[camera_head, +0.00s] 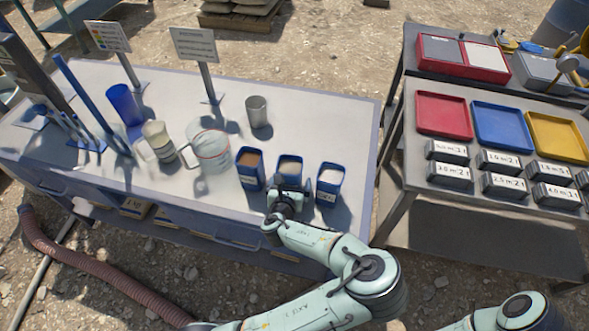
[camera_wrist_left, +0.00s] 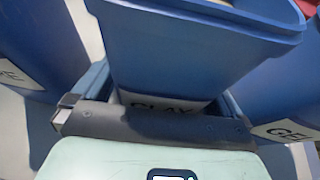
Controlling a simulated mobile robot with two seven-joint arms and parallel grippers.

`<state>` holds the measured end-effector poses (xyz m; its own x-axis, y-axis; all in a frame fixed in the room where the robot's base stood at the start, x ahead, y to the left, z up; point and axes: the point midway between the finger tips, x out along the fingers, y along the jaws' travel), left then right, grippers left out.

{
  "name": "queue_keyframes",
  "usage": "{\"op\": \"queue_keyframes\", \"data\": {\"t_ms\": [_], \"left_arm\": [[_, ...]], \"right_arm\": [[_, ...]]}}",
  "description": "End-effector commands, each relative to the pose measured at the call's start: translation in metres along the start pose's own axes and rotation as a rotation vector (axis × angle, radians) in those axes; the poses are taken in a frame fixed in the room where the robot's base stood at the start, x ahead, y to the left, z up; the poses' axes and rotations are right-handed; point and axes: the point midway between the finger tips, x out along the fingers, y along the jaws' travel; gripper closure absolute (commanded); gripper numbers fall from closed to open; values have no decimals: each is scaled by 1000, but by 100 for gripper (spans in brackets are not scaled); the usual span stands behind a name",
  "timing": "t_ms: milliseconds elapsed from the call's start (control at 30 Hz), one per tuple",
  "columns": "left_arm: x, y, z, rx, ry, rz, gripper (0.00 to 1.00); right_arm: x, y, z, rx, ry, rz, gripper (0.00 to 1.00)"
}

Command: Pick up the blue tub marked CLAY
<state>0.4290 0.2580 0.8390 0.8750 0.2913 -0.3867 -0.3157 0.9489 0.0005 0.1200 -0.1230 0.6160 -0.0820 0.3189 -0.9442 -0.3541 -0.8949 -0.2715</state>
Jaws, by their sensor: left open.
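The blue tub marked CLAY (camera_head: 290,167) stands upright on the grey bench, the middle one of three blue tubs, with pale contents. In the left wrist view the tub (camera_wrist_left: 190,55) fills the middle, its CLAY label partly hidden by the gripper. My left gripper (camera_head: 289,186) is open at the near side of this tub, with a finger on each side of it. Whether the fingers touch the tub I cannot tell. My right gripper is out of view; only part of that arm shows at the bottom right.
A blue tub with brown contents (camera_head: 249,160) stands close on the left, another blue tub (camera_head: 330,184) close on the right. A glass jug (camera_head: 210,152) and a grey cup (camera_head: 257,111) stand behind. The bench's right end (camera_head: 350,125) is clear.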

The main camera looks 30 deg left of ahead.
Motion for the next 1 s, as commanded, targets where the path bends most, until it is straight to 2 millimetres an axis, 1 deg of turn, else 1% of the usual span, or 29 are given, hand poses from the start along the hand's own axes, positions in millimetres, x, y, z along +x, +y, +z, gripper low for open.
{"op": "queue_keyframes", "data": {"t_ms": [67, 333, 367, 400, 467, 500, 533, 567, 833, 1000], "left_arm": [[-2, 1, -3, 0, 0, -1, 0], [-2, 1, -2, 0, -1, -1, 0], [-2, 1, -2, 0, -1, -1, 6], [-2, 1, -2, 0, -1, -1, 20], [-2, 1, -2, 0, -1, -1, 39], [-2, 1, -2, 0, -1, -1, 52], [-2, 1, -2, 0, -1, -1, 62], [-2, 1, -2, 0, -1, -1, 69], [-2, 1, 0, 0, -3, -1, 69], [-6, 1, 11, -1, -6, -1, 69]], "right_arm": [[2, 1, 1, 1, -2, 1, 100], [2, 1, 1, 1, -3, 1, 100], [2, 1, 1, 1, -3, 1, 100], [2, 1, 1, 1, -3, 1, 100], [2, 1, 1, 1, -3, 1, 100], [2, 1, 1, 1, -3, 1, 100], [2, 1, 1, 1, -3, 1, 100], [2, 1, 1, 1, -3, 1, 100], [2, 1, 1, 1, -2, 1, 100], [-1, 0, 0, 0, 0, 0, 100]]}}
